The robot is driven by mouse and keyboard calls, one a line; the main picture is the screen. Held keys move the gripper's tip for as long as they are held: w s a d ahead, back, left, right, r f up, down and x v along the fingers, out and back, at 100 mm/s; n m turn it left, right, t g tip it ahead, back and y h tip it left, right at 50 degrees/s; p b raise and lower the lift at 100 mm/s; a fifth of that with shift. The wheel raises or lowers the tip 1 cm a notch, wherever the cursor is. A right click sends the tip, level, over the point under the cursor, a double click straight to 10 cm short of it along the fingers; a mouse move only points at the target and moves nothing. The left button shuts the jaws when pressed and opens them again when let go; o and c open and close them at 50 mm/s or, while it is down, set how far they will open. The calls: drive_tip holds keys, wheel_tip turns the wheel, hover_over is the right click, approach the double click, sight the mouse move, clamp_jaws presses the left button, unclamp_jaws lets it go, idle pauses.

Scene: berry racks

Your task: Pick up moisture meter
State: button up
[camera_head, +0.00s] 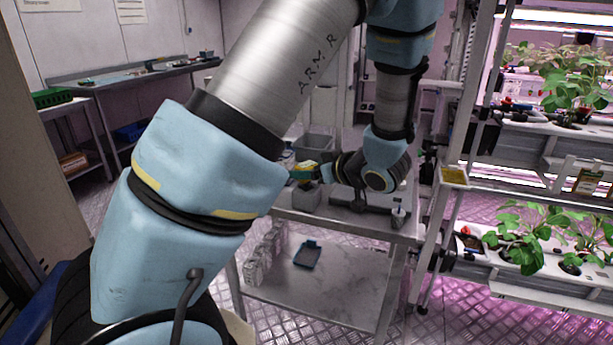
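A small yellow and green object (305,170), which may be the moisture meter, is at the top of a grey block-like holder (307,193) on the metal table. My gripper (324,172) reaches in from the right, level with this object, and its tips are right beside or on it. The fingers are small and dark here, so I cannot tell whether they are closed around it. I also cannot tell whether the object rests on the holder or is held just above it.
The metal table (345,222) also bears a grey bin (316,143) at the back and a small bottle-like item (398,213) at the right front corner. A dark tray (307,254) lies on the lower shelf. Plant racks (545,262) stand close on the right.

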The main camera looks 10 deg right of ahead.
clamp_jaws()
idle(0.3)
